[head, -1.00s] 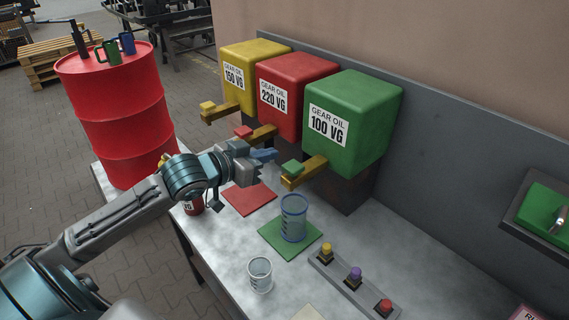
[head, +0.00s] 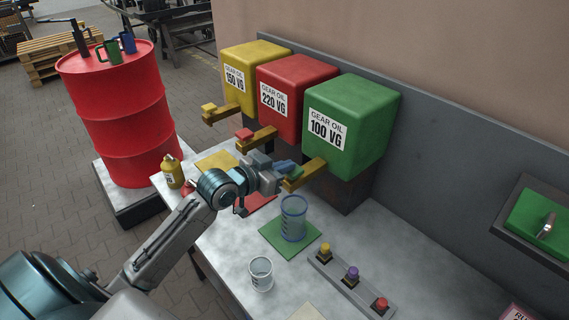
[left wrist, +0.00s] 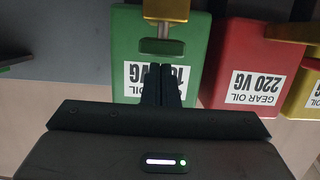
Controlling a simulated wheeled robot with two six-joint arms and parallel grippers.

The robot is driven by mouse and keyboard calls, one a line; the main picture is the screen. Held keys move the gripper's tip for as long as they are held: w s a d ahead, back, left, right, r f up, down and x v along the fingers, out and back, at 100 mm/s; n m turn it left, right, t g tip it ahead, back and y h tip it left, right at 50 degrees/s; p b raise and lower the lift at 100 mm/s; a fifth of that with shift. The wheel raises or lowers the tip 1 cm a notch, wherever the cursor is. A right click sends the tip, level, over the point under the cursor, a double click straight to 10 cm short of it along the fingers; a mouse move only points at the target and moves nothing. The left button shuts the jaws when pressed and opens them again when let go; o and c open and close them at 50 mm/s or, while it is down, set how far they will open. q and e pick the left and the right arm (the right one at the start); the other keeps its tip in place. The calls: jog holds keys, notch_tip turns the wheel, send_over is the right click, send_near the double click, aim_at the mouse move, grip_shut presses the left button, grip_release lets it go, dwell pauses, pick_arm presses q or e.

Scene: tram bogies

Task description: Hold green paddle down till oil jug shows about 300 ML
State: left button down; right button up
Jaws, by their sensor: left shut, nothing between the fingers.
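The clear, blue-tinted oil jug (head: 293,220) stands upright on the green mat (head: 270,237), below the brass spout (head: 305,176) of the green 100 VG tank (head: 360,120). I see no oil in it, and its marks are too small to read. My left gripper (head: 292,168) is shut and empty, with its blue fingertips at the outer end of that spout. They hide the green paddle in the head view. In the left wrist view the green paddle (left wrist: 162,46) shows just beyond the shut fingers (left wrist: 161,84); I cannot tell whether they touch. My right gripper is out of view.
Red (head: 297,95) and yellow (head: 250,75) tanks with their own paddles stand to the left. A small clear cup (head: 261,273) and a strip of yellow, purple and red buttons (head: 352,283) are nearer. A yellow bottle (head: 172,172) stands at the left table edge.

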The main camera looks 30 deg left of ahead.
pick_arm(q)
jog(key=shift+w+f, duration=0.1)
jog(key=shift+f, duration=0.1)
jog(key=shift+f+b, duration=0.65)
jog(key=shift+f, duration=0.25)
jog(key=shift+f, duration=0.2)
dwell(6.7)
